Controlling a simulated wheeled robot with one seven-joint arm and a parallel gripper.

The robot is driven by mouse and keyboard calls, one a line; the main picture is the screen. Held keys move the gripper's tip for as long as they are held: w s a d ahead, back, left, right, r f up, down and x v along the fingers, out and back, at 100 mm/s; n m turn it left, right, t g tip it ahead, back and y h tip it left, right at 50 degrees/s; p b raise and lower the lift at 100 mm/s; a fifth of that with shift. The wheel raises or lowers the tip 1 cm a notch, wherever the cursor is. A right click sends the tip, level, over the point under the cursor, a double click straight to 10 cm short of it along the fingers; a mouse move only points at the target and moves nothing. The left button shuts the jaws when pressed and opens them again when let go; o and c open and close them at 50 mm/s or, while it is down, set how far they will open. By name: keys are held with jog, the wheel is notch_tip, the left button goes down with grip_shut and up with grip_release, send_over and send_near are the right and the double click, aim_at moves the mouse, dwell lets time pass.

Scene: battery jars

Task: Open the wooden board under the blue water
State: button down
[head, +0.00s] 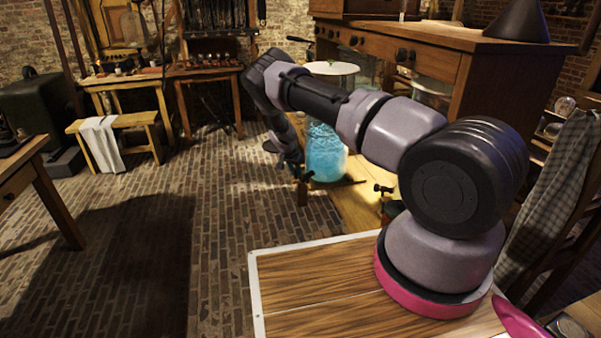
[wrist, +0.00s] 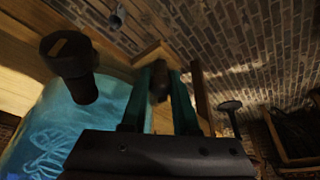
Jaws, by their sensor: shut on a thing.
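The blue water (head: 326,150) is in a clear glass jar on the wooden bench; it also fills the left of the wrist view (wrist: 50,125). The wooden board (head: 357,204) shows as a pale strip below and beside the jar, and its edge is partly hidden by my arm. My gripper (head: 303,173) is low at the left side of the jar, at the bench's edge. In the wrist view its two teal fingers are shut on a small dark knob (wrist: 158,84) at the pale wooden edge. The knob's attachment is too dark to tell.
A dark round-topped fitting (wrist: 70,66) stands close to my fingers, and another dark fitting (head: 384,190) sits nearer my base. A large wooden cabinet (head: 440,62) stands behind the bench.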

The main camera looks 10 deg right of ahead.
jog(key=shift+a, duration=0.15)
jog(key=c, duration=0.7)
grip_release()
jog(key=shift+r, duration=0.1)
jog(key=v, duration=1)
jog(key=shift+s+r, duration=0.2)
jog(key=shift+r, duration=0.05)
jog(key=shift+r, duration=0.1)
